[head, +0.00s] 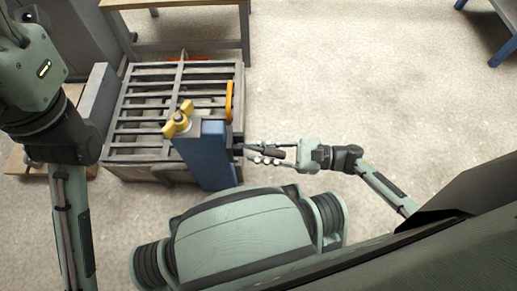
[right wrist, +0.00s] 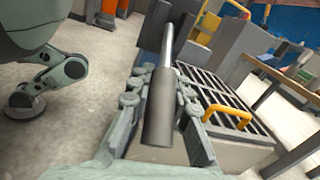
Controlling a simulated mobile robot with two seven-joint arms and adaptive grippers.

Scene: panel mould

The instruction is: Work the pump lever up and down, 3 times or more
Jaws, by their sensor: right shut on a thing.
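The pump lever (right wrist: 160,108) is a metal rod with a dark grip, and it points toward the camera in the right wrist view. In the head view its dark grip (head: 272,153) sticks out to the right of a blue pump body (head: 208,160). My right gripper (head: 262,153) has its fingers on both sides of the grip, shut on it. In the right wrist view the gripper fingers (right wrist: 157,100) flank the grip. My left arm shows at the left of the head view, but its gripper fingertips are not visible.
A wooden table (head: 190,3) stands at the back.

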